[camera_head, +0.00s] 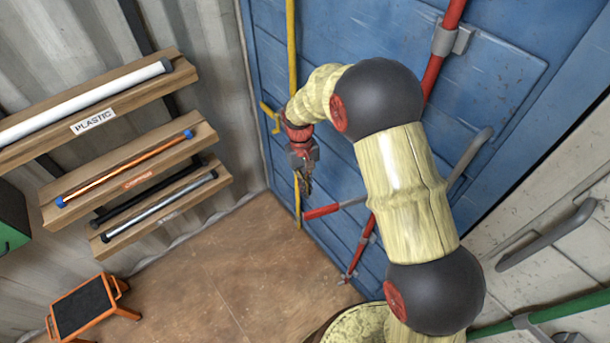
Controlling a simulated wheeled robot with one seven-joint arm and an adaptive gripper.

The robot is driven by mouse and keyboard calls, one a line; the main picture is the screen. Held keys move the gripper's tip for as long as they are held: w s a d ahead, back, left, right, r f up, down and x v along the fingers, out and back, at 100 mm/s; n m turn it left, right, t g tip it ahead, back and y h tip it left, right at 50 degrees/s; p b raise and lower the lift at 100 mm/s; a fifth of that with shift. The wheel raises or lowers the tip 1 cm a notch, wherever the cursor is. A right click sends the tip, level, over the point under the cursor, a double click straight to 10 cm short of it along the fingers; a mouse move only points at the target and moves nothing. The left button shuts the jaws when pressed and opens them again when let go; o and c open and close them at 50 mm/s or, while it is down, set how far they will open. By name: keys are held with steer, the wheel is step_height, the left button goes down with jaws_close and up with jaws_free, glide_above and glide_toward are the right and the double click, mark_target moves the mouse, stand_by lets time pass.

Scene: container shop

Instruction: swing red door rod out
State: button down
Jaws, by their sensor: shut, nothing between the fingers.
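A red door rod (433,75) runs down the blue door (290,160) at a slant, held by a grey bracket near the top. My arm hides its middle. Its lower end shows near the floor (352,263). A handle with a red grip (322,212) and a grey shaft sticks out to the left from the rod. My gripper (305,186) is shut and empty, pointing down just above and left of the red grip. I cannot tell whether it touches the grip.
A yellow rod (292,45) runs down the blue door behind my gripper. Wooden shelves (150,98) with pipes hang on the left wall. An orange step stool (85,306) stands at the lower left. A grey door with a green rod (570,308) is at the right. The brown floor (220,270) is clear mid-left.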

steer(key=shift+s+d+f+p, duration=0.15)
steer(key=shift+s+f+p, duration=0.05)
steer(key=shift+s, duration=0.5)
steer(key=shift+s+d+f+p, duration=0.2)
steer(key=shift+s, duration=0.45)
steer(key=shift+s+d+f+p, duration=0.15)
steer(key=shift+s+f+p, duration=0.05)
steer(key=shift+s, duration=0.5)
steer(key=shift+s, duration=0.15)
steer(key=s+d+n, duration=0.2)
steer(key=s+n, duration=0.2)
steer(key=s, duration=0.4)
steer(key=shift+s+d+t+h+b, duration=0.2)
steer(key=shift+t+h+b, duration=0.1)
steer(key=shift+h, duration=0.1)
